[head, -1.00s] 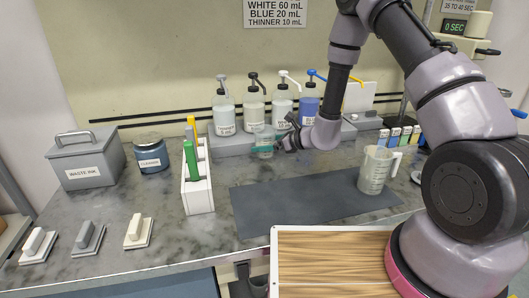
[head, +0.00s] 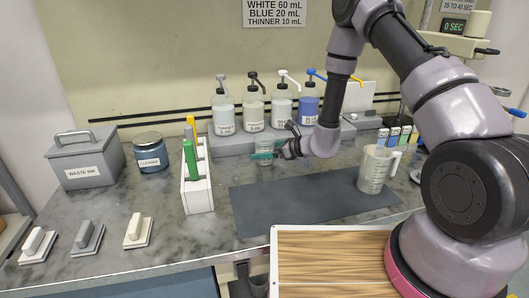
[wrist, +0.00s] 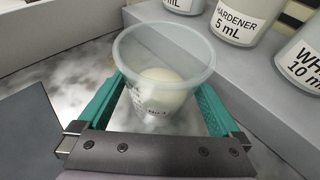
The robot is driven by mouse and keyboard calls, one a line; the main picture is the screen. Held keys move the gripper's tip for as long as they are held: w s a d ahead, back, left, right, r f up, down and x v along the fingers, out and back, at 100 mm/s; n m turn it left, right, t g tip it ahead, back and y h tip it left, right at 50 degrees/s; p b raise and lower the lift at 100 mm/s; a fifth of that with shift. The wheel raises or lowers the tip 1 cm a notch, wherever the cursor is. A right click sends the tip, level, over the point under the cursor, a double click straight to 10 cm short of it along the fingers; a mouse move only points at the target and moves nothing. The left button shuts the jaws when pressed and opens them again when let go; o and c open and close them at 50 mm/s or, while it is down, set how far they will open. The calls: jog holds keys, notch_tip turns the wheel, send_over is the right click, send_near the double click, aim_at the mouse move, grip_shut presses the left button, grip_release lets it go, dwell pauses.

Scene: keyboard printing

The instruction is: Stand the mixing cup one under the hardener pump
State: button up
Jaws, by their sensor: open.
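The mixing cup (wrist: 163,65) is clear, with a pale rounded patch inside. It stands upright between the teal fingers of my open gripper (wrist: 160,108); whether a finger touches it I cannot tell. In the head view the cup (head: 265,147) is on the bench just in front of the pump bottles' grey ledge, with my gripper (head: 263,156) around it from the right. The hardener bottle (wrist: 238,22), labelled 5 mL, stands on the ledge close by; it appears to be the black-pump bottle (head: 254,112) in the head view.
Other pump bottles flank the hardener, including the white one (wrist: 305,62) and a blue one (head: 308,108). A white rack (head: 198,185) with green and yellow tools stands left of the cup. A dark mat (head: 300,198) and a larger jug (head: 375,170) lie in front and right.

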aim_at(274, 149)
jog(key=v, duration=0.7)
jog(key=shift+d, duration=0.15)
